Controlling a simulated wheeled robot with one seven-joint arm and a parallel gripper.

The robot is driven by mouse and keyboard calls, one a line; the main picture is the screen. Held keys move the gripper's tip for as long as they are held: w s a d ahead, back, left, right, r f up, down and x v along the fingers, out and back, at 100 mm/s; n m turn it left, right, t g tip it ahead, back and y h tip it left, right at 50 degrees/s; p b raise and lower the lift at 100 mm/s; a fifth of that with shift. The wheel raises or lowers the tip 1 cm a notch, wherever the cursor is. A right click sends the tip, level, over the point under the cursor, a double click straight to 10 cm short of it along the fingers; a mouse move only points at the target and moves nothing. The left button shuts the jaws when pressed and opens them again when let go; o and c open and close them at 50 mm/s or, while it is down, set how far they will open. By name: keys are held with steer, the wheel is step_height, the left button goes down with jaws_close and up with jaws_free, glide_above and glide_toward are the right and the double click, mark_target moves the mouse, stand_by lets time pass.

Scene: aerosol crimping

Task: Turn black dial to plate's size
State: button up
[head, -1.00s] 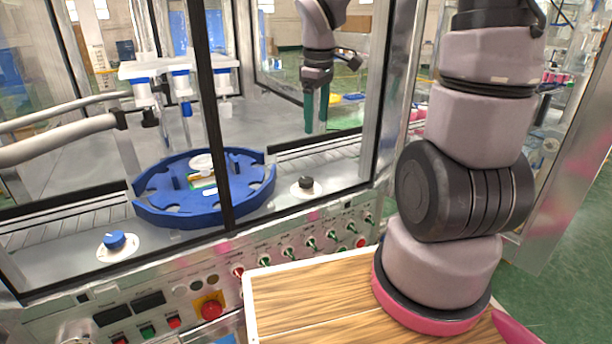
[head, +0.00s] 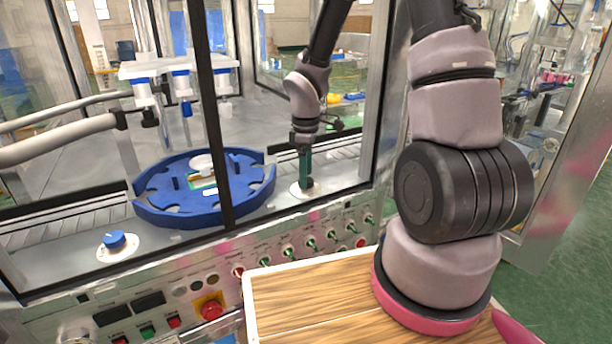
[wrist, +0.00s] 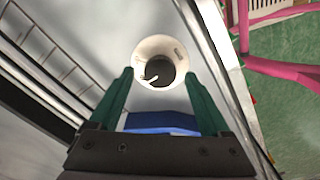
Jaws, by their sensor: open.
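The black dial (wrist: 157,71) with a white pointer mark sits on a round white base (wrist: 147,47) in the wrist view. In the head view my gripper hides most of the dial, and part of the white base (head: 295,190) shows. My gripper (head: 304,182) points down over the dial, inside the machine's frame. In the wrist view its green fingers are open, one on each side of the dial; I cannot tell whether they touch it. The blue notched round plate (head: 150,207) lies to the left in the head view; I cannot read a size on it.
A blue dial (head: 114,240) on a white base sits at the front left. Dark frame posts (head: 207,110) stand between the plate and my camera. A panel with toggle switches and a red button (head: 211,309) runs along the front. A wooden top (head: 310,300) lies before it.

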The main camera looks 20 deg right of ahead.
steer(key=shift+f, duration=0.55)
jaws_close()
steer(key=shift+m, duration=0.3)
steer(key=m, duration=0.4)
steer(key=shift+m, duration=2.6)
